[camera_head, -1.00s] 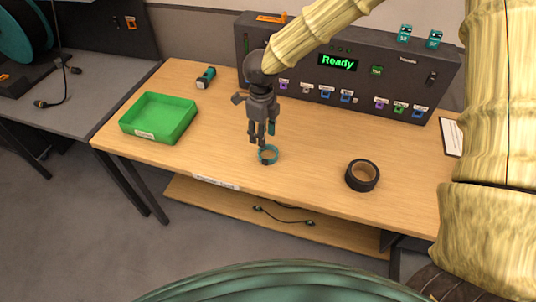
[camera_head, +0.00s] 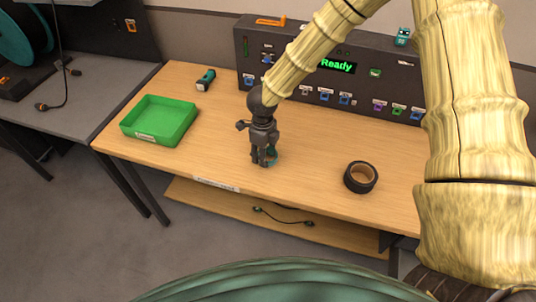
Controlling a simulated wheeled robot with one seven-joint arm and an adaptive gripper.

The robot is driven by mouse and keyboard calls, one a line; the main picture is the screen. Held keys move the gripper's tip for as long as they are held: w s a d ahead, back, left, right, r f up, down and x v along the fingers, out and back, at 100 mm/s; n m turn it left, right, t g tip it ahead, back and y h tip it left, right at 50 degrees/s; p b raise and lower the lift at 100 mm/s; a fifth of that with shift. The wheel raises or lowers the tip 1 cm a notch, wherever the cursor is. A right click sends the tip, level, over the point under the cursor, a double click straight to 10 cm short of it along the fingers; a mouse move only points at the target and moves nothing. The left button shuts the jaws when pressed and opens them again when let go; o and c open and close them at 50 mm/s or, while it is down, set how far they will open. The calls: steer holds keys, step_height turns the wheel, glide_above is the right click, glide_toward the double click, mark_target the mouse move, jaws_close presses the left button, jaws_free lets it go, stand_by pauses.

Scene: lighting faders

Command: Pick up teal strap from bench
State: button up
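The teal strap (camera_head: 272,160) is a small ring lying on the wooden bench (camera_head: 220,150), near the middle of its front half. My gripper (camera_head: 264,162), dark grey, points down at the strap from above and covers most of it. Only bits of teal show beside the fingers on the right. The fingertips are at about the height of the bench top. I cannot tell whether they touch the strap or whether the fingers are apart or closed.
A green tray (camera_head: 158,138) stands at the left of the bench, with a teal-and-black torch-like item (camera_head: 205,79) behind it. A roll of black tape (camera_head: 361,177) lies to the right. A dark control panel (camera_head: 390,75) reading "Ready" lines the back.

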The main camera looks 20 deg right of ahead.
steer(key=shift+f, duration=1.05)
steer(key=shift+c, duration=0.4)
steer(key=c, duration=0.8)
steer(key=shift+o, duration=0.2)
steer(key=shift+r, duration=0.1)
